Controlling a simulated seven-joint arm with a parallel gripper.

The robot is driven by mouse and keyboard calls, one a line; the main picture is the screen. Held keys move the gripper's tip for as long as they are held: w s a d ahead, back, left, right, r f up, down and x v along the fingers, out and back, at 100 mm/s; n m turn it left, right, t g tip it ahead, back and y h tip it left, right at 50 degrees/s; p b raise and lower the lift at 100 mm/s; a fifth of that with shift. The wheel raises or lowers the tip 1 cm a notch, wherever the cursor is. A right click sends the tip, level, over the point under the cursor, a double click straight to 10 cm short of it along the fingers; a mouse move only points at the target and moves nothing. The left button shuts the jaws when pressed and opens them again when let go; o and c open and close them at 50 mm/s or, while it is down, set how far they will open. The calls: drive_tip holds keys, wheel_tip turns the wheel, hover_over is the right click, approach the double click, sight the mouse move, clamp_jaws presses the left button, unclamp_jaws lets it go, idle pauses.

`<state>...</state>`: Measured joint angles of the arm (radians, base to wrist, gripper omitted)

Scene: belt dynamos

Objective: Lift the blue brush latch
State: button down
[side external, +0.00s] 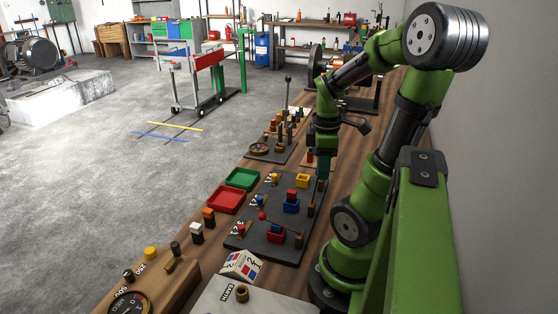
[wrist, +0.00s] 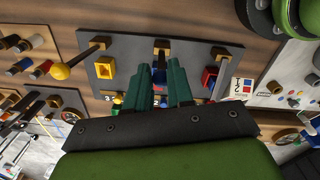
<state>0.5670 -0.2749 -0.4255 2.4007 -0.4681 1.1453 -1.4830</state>
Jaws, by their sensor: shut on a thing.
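A dark panel (side external: 262,243) on the bench carries a yellow holder (side external: 302,181), a blue holder (side external: 291,207) with a red block, and a red holder (side external: 276,236) with a blue block. My gripper (wrist: 159,74) points down at the middle station in the wrist view, between the yellow holder (wrist: 104,68) and the red holder (wrist: 209,77). Its teal fingers are closed in on the blue brush latch, whose handle they mostly hide. A brass-coloured latch post (wrist: 162,44) shows just beyond the fingertips. My gripper (side external: 323,168) also shows in the side view.
A red-knobbed latch arm (side external: 262,216) crosses near the red holder. A green tray (side external: 242,178) and a red tray (side external: 226,199) lie beside the panel. A white tagged block (side external: 241,264) stands nearer.

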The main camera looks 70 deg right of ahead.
drive_tip(key=shift+s+a+f, duration=0.2)
drive_tip(key=shift+s, duration=0.1)
drive_tip(key=c, duration=1.3)
unclamp_jaws()
drive_tip(key=o, duration=0.3)
drive_tip(key=shift+w, duration=0.1)
drive_tip(key=shift+r, duration=0.15)
wheel_tip(320, 180, up, 17)
drive_tip(key=shift+w+a+f, duration=0.1)
drive_tip(key=shift+f, duration=0.05)
